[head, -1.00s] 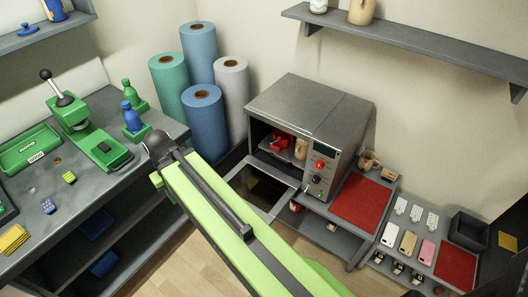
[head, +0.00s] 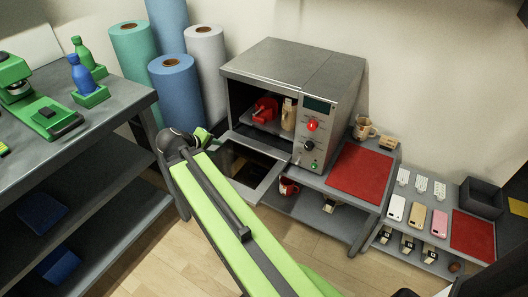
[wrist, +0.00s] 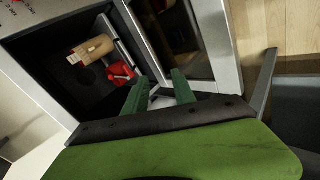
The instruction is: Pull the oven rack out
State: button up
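The grey oven (head: 300,65) stands on a bench with its door (head: 240,170) folded down open. Inside, a pale rack (head: 262,124) carries a red object (head: 265,108) and a tan mug-like object (head: 288,115). In the wrist view the red object (wrist: 120,73) and the tan object (wrist: 92,50) lie beyond my fingers, past a pale bar at the oven mouth. My gripper (wrist: 157,78) shows two green fingers spread apart with nothing seen between them.
A red mat (head: 361,172) lies right of the oven, with a mug (head: 363,128) behind it. A red mug (head: 288,187) sits on the shelf below. Tall rolls (head: 176,95) stand left of the oven. A grey workbench (head: 110,105) is at left.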

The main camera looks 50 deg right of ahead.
jog(key=d+f+h+b, duration=0.2)
jog(key=d+f+b, duration=0.1)
jog(key=d+b, duration=0.1)
jog(key=d+f+n+h+b, duration=0.1)
jog(key=d+f+h+b, duration=0.1)
jog(key=d+b, duration=0.2)
jog(key=d+f+n+t+h+b, duration=0.1)
jog(key=d+f+h+b, duration=0.1)
jog(key=b, duration=0.5)
jog(key=shift+s+d+f, duration=0.1)
jog(key=shift+d+f, duration=0.35)
jog(key=shift+d, duration=0.2)
jog(key=shift+s+d+f, duration=0.1)
jog(key=shift+d+f, duration=0.3)
jog(key=shift+d, duration=0.25)
jog(key=shift+d+r+n+h+b, duration=0.1)
jog(key=shift+d+n+h+b, duration=0.2)
jog(key=shift+b, duration=0.25)
jog(key=shift+d+r, duration=0.15)
jog(key=shift+r, duration=0.15)
jog(key=b+x, duration=0.3)
jog(key=x, duration=1.4)
jog(key=shift+w+d, duration=0.15)
jog(key=shift+w, duration=0.1)
jog(key=shift+c, duration=0.2)
grip_shut()
jog(key=shift+w, duration=0.1)
